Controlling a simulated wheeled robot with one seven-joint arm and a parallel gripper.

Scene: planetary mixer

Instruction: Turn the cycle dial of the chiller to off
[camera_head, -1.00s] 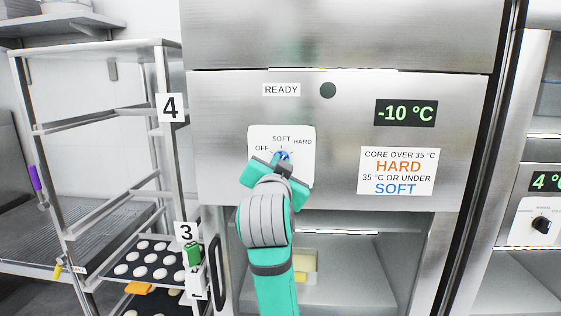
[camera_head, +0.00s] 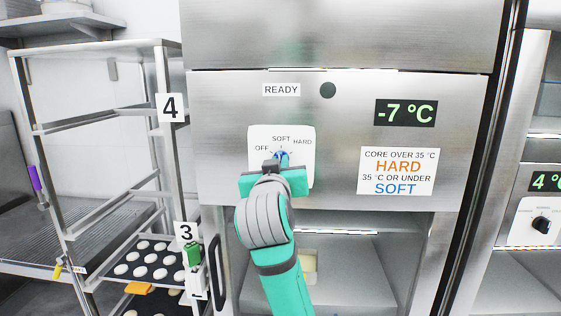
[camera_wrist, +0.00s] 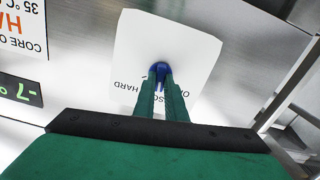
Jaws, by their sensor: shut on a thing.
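The cycle dial (camera_wrist: 159,68) is a blue knob on a white plate (camera_head: 304,160) marked OFF, SOFT and HARD, on the steel front of the chiller (camera_head: 230,140). In the wrist view my gripper (camera_wrist: 158,76) reaches the plate with its two green fingers shut on the blue dial. In the head view my gripper (camera_head: 281,160) covers most of the dial, and only a bit of blue shows just below SOFT. Which mark the dial points at cannot be told for sure. The chiller's display (camera_head: 406,113) reads -7 °C.
A READY label (camera_head: 281,90) and a dark round lamp (camera_head: 328,90) are above the plate. A rack (camera_head: 163,70) with a tray of white pieces stands at the left. Another unit with a black dial (camera_head: 542,225) stands at the right.

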